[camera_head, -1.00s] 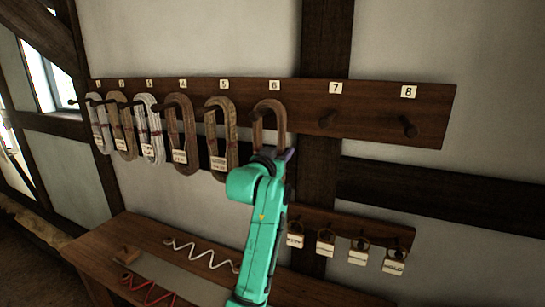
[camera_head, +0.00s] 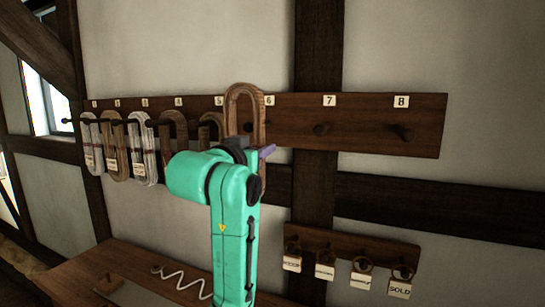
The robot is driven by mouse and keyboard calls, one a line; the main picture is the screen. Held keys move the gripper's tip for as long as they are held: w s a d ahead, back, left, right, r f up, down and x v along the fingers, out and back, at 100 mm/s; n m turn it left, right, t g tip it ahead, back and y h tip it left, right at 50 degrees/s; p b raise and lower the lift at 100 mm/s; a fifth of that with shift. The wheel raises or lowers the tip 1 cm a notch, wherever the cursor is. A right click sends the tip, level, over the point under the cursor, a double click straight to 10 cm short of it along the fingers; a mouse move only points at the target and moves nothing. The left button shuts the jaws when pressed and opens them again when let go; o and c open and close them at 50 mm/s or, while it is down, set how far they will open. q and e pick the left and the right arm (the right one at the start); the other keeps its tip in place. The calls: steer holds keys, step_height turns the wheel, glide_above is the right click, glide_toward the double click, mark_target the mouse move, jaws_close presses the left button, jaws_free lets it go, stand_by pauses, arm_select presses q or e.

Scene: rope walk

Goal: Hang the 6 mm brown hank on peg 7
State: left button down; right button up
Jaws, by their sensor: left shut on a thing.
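The brown hank (camera_head: 244,89) is a long upright loop. Its top stands above the upper edge of the peg board, in front of the number 6 place. My left gripper (camera_head: 250,149) is shut on its lower part, which the gripper and wrist hide. The dark end of peg 6 (camera_head: 248,127) shows inside the loop; whether the peg still passes through it I cannot tell. Peg 7 (camera_head: 322,129) is bare, to the right of the hank, below its number plate (camera_head: 329,100). No label on the held hank is readable. My right gripper is not in view.
Several tagged hanks (camera_head: 142,150) hang on the pegs to the left, close to my arm. Peg 8 (camera_head: 402,131) is bare. A lower rack (camera_head: 345,243) with tags, one reading SOLD, is at lower right. A bench (camera_head: 125,258) stands below.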

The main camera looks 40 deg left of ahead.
arm_select(q)
steer(key=b+v, duration=0.1)
steer(key=v, duration=0.8)
step_height(320, 180, down, 5)
steer(key=b, duration=0.5)
steer(key=shift+s+d, duration=0.1)
steer(key=shift+f, duration=0.1)
